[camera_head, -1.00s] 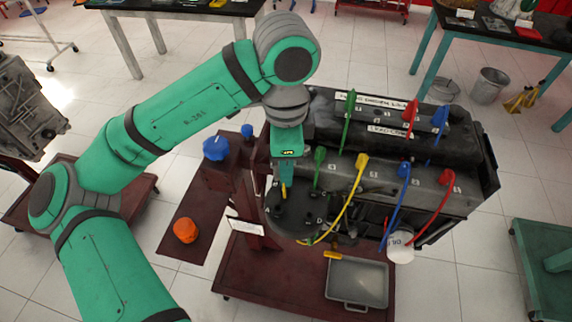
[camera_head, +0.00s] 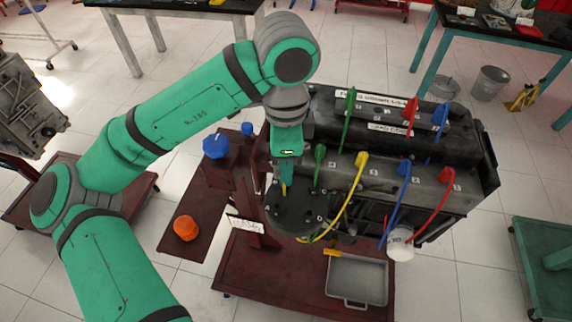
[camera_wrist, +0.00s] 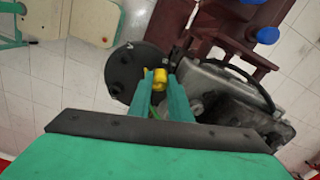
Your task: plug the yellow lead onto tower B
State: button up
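The yellow lead (camera_head: 352,198) runs from its boot on the engine's top (camera_head: 361,160) down in a curve to the left, passing beside the round black cap (camera_head: 297,222). My gripper (camera_head: 284,185) points down over the cap's back left part. In the wrist view its two fingertips (camera_wrist: 160,80) are closed around the lead's yellow end boot (camera_wrist: 158,76). A letter that looks like B is on the cap just beyond the boot. The tower under the boot is hidden, and I cannot tell whether the boot is seated on it. Other dark towers show on the cap (camera_wrist: 122,72).
A green lead (camera_head: 319,165) stands at the cap, close right of my gripper. Blue (camera_head: 395,208) and red leads (camera_head: 433,210) hang at the engine's right. Blue (camera_head: 215,146) and orange knobs (camera_head: 186,228) are on the red stand to the left. A grey tray (camera_head: 357,282) is below.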

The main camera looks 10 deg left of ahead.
jog(key=o, duration=0.5)
jog(key=shift+c, duration=0.2)
notch_tip(320, 180, up, 11)
jog(key=shift+w+f, duration=0.15)
